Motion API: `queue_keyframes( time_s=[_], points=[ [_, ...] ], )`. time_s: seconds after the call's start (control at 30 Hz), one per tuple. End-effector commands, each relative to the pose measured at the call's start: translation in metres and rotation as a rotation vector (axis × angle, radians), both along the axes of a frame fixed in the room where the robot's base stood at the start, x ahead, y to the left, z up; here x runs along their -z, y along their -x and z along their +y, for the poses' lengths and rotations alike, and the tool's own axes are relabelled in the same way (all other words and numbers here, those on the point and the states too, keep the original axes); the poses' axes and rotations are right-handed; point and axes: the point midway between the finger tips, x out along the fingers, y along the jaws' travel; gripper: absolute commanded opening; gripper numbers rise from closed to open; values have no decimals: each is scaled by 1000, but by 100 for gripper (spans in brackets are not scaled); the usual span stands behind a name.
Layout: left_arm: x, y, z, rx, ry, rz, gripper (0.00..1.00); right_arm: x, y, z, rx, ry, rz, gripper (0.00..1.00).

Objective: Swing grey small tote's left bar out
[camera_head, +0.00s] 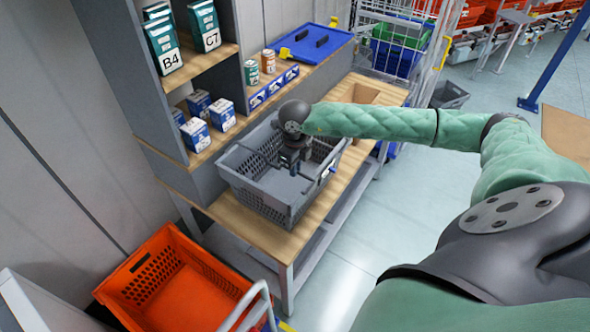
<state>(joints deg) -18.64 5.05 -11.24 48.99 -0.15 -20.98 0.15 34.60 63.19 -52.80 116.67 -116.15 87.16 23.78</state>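The grey small tote (250,198) stands on the wooden workbench, with slotted walls and an open top. My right arm reaches in from the right, and my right gripper (290,168) points down over the tote's inside. Its fingers are small and dark against the grey, so I cannot tell whether they are apart. A thin dark bar (329,165) shows along the tote's right side, close to the gripper. The bar on the left side is hard to make out. My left gripper is not in view.
An orange tote (165,280) sits low at the front left, beside a metal handle (262,300). Open floor (400,225) lies right of the workbench (240,222).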

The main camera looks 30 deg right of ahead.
Motion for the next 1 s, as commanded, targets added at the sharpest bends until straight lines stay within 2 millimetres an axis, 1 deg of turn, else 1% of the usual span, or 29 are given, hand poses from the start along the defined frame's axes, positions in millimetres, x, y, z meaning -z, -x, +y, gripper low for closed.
queue_keyframes(
  time_s=[0.27,0.57,0.87,1.0],
  points=[
    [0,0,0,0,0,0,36,-2,0,1,0,0,-1,6],
    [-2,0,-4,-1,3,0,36,-18,2,6,-2,0,0,6],
    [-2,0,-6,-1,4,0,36,-19,3,6,-1,0,0,6],
    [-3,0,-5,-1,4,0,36,-23,4,9,-1,-1,0,6]
  ],
)
